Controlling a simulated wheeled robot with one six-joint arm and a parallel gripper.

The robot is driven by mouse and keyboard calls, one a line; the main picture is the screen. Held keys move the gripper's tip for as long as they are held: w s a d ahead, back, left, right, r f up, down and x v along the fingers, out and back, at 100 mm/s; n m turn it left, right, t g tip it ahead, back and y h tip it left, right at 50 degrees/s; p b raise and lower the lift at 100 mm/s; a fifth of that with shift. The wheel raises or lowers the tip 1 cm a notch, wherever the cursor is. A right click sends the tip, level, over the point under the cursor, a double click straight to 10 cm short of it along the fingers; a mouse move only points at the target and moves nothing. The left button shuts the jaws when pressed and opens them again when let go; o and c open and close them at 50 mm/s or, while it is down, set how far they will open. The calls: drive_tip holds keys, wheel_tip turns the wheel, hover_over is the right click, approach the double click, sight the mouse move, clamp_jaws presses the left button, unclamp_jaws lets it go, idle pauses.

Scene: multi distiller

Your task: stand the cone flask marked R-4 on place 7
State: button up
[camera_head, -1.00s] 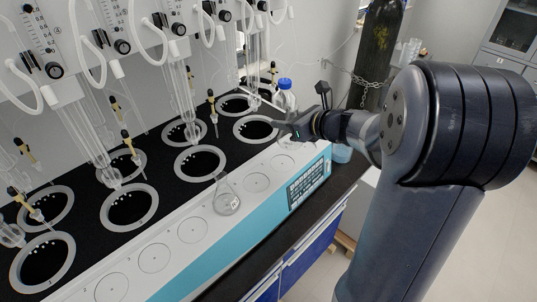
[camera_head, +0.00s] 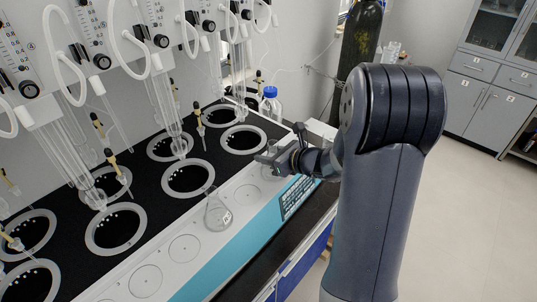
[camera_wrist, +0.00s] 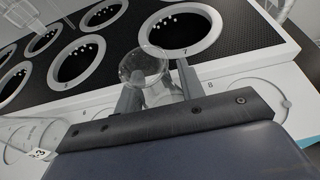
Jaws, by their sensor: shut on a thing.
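My gripper (camera_wrist: 158,84) is shut on a clear glass flask (camera_wrist: 146,66), which stands up between the fingers with its round mouth toward the camera. I see no mark on this flask. In the head view my gripper (camera_head: 272,158) is at the far end of the white strip, and the glass there is hard to make out. Place 7 shows in the wrist view as a dark well with a pale ring (camera_wrist: 217,36), just beyond the held flask. A second clear cone flask (camera_head: 217,215) stands on the white strip; its tag (camera_wrist: 38,154) seems to end in 3.
Other ringed wells (camera_head: 188,179) fill the black top, with glass columns, tubes and yellow-tipped fittings above. Flat numbered circles (camera_head: 183,248) line the white strip. A blue-capped bottle (camera_head: 270,104) stands behind my gripper.

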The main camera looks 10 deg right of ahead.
drive_tip(key=shift+f, duration=0.15)
drive_tip(key=o, duration=1.1)
drive_tip(key=shift+r, duration=0.3)
drive_tip(key=v, duration=1.2)
drive_tip(key=shift+d+f+b, duration=0.1)
drive_tip(key=shift+f+b, duration=0.1)
drive_tip(key=shift+b, duration=0.15)
